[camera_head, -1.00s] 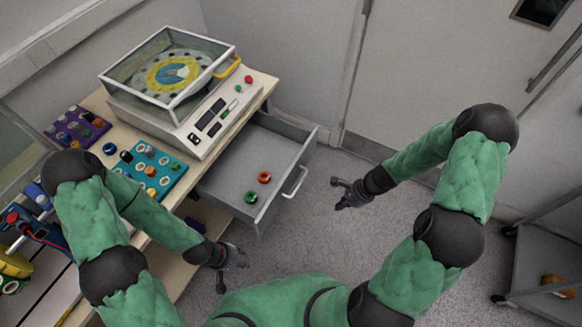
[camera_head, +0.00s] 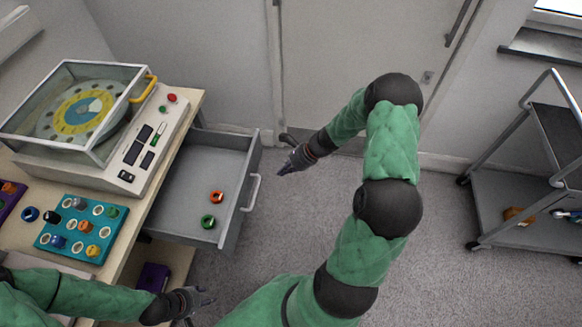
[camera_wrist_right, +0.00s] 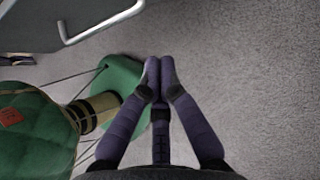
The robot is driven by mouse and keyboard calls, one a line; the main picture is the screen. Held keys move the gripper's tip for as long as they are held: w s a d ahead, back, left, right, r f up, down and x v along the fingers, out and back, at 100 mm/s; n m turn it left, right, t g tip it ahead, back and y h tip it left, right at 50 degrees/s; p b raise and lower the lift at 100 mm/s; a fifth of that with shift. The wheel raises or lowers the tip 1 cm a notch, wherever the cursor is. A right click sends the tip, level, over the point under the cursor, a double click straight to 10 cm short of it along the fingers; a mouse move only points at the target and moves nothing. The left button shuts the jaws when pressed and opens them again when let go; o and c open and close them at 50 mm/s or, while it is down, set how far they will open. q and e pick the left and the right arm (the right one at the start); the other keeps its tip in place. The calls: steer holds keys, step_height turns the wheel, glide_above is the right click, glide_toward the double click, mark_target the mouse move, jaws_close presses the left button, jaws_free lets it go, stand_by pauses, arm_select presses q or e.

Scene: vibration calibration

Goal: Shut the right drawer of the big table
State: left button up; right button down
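The right drawer (camera_head: 190,186) of the big table (camera_head: 135,245) is pulled out. An orange ring (camera_head: 217,197) and a green ring (camera_head: 208,222) lie in it. Its handle (camera_head: 252,193) is on the front face and also shows at the top of the right wrist view (camera_wrist_right: 100,22). My right gripper (camera_head: 282,171) is in front of the handle, apart from it and empty. In the right wrist view its fingertips (camera_wrist_right: 160,68) are together. My left gripper (camera_head: 207,297) is low, below the drawer's near side. Its finger opening is unclear.
A glass-lidded device (camera_head: 95,125) and a teal tray of parts (camera_head: 80,230) stand on the table. A purple object (camera_head: 154,277) lies below the tabletop. A grey cart (camera_head: 510,205) stands at the right. The floor between drawer and cart is clear.

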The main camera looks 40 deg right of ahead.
arm_select(q)
step_height(320, 180, down, 2)
steer(key=shift+f+b, duration=0.15)
steer(key=shift+b, duration=0.75)
arm_select(e)
steer(key=w+a+f, duration=0.1)
steer(key=a, duration=0.1)
steer(key=w+a+f, duration=0.1)
steer(key=w+a, duration=0.1)
steer(key=shift+w+a+f, duration=0.1)
steer(key=shift+w+f, duration=0.05)
steer(key=shift+f, duration=0.05)
steer(key=w+a+p, duration=0.1)
steer(key=w+a, duration=0.2)
steer(key=w, duration=0.1)
steer(key=w+a, duration=0.3)
steer(key=a, duration=0.1)
steer(key=shift+w+r+p, duration=0.1)
steer(key=shift+w+p, duration=0.3)
arm_select(q)
step_height(320, 180, up, 7)
steer(key=w+a+p, duration=0.1)
steer(key=p, duration=0.4)
steer(key=shift+w+a, duration=0.3)
steer(key=shift+w, duration=0.1)
arm_select(e)
glide_above(199, 173)
steer(key=shift+a, duration=0.1)
arm_select(q)
steer(key=shift+f, duration=0.1)
